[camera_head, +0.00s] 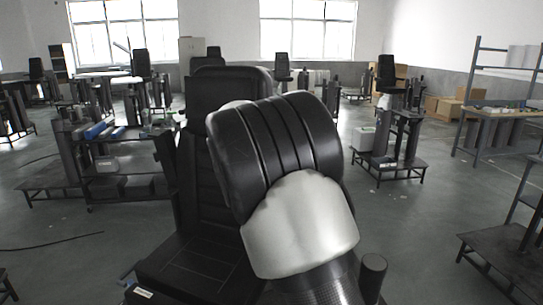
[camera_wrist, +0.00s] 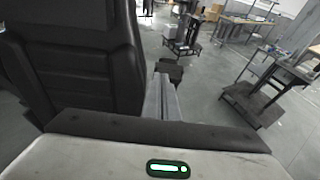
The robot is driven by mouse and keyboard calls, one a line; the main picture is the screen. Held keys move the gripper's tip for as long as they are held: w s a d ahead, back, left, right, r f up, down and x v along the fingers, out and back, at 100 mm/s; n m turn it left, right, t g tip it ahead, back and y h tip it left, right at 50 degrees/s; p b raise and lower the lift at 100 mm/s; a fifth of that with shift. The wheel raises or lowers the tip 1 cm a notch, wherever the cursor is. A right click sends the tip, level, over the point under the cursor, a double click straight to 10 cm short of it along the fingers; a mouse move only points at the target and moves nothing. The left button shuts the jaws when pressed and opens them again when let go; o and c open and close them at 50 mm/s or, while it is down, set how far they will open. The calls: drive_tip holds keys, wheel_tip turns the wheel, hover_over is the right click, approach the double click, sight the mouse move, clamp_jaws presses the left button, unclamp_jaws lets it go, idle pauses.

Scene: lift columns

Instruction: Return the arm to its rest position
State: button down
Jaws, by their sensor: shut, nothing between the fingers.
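My arm fills the middle of the head view, with a large black ribbed joint and a pale grey-white link rising in front of a black chair (camera_head: 165,262). My gripper is hidden behind the arm there. In the wrist view, my gripper (camera_wrist: 161,88) shows as narrow grey fingers closed together, beyond a wide housing with a green light. Nothing is between the fingers. The same view shows a black chair back (camera_wrist: 75,60) close on the left, beside the fingers. I cannot tell if they touch.
A workbench with dark frames (camera_head: 120,150) stands at left. A wheeled stand (camera_head: 392,145) is at right, with a shelf rack (camera_head: 490,110) behind it. A low dark platform (camera_head: 510,262) sits at the right edge. Grey floor (camera_head: 415,225) is open between the stand and platform.

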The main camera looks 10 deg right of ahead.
drive_tip(key=s+d+r+m+g, duration=0.1)
drive_tip(key=s+d+m, duration=0.25)
drive_tip(key=s, duration=0.35)
drive_tip(key=s+d+r+m+g+y, duration=0.1)
drive_tip(key=s+d+m+g, duration=0.1)
drive_tip(key=s+m, duration=0.35)
drive_tip(key=s+d+m+g, duration=0.1)
drive_tip(key=s+d+m, duration=0.25)
drive_tip(key=s, duration=0.45)
drive_tip(key=s+a+f+m+g+y, duration=0.1)
drive_tip(key=s+a+f+m+y, duration=0.1)
drive_tip(key=s+m, duration=0.3)
drive_tip(key=s+a+f+m+g+y, duration=0.1)
drive_tip(key=s+m, duration=0.5)
drive_tip(key=s, duration=0.7)
drive_tip(key=s+a+f+m+g+y, duration=0.1)
drive_tip(key=s+a+f+m+y, duration=0.2)
drive_tip(key=s, duration=0.6)
wheel_tip(320, 180, down, 3)
drive_tip(key=a+m, duration=0.2)
drive_tip(key=m, duration=0.1)
drive_tip(key=shift+s+a, duration=0.25)
drive_tip(key=shift+s, duration=0.15)
drive_tip(key=shift+d+r+m, duration=0.15)
drive_tip(key=shift+m, duration=0.1)
